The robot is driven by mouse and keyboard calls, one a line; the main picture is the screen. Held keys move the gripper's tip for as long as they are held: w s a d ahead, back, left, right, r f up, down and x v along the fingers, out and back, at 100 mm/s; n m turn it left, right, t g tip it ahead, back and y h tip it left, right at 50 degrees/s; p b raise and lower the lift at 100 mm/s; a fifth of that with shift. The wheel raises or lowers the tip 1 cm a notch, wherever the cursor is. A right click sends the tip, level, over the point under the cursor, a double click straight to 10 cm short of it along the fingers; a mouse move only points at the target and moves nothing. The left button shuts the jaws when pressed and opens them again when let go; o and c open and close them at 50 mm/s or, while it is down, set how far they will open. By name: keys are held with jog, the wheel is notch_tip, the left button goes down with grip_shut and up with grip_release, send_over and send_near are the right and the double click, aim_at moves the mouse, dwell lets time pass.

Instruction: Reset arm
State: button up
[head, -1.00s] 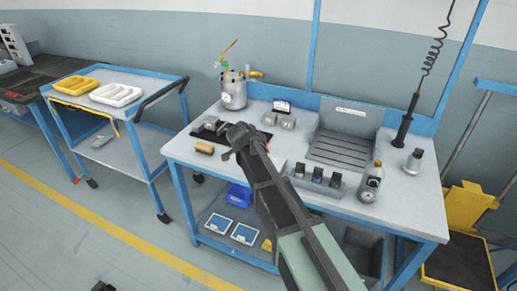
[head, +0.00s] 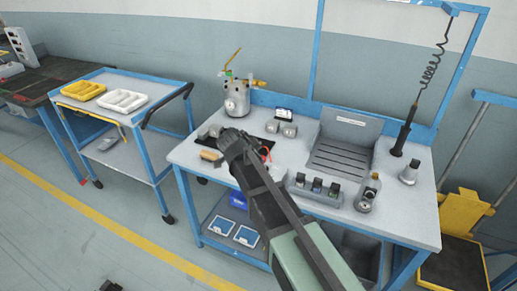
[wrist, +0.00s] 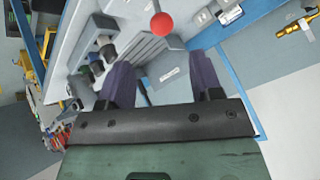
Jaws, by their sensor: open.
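My gripper (head: 226,141) is over the left front part of the blue-framed bench (head: 290,160), at the end of my dark and green arm. In the wrist view its two purple fingers (wrist: 165,85) stand apart with nothing between them. Beyond them lie the bench top and a grey grooved tray with a labelled back panel (wrist: 170,72). A red ball (wrist: 161,23) shows near the top of the wrist view. My arm hides part of the bench's front edge and lower shelf in the head view.
A tan block (head: 210,156) lies left of my gripper, on the bench. A metal tank (head: 237,98) stands behind. A row of small dark-topped items (head: 316,187) and a bottle (head: 368,190) stand to the right. A cart with yellow and white trays (head: 122,101) is at left.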

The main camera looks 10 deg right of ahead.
jog(key=shift+v, duration=0.85)
jog(key=shift+f, duration=0.1)
jog(key=s+d+f+n+g+y, duration=0.1)
jog(key=s+d+n+g, duration=0.1)
jog(key=s+d+n, duration=0.2)
jog(key=s+d+f+n+g+y, duration=0.1)
jog(key=s+n, duration=0.4)
jog(key=s, duration=0.6)
jog(key=s+d+f+n+g+y, duration=0.2)
jog(key=s+d+n+g, duration=0.1)
jog(key=s+d, duration=0.3)
jog(key=shift+s+d+n+g+y, duration=0.4)
jog(key=shift+s+n, duration=0.3)
jog(key=shift+s, duration=0.25)
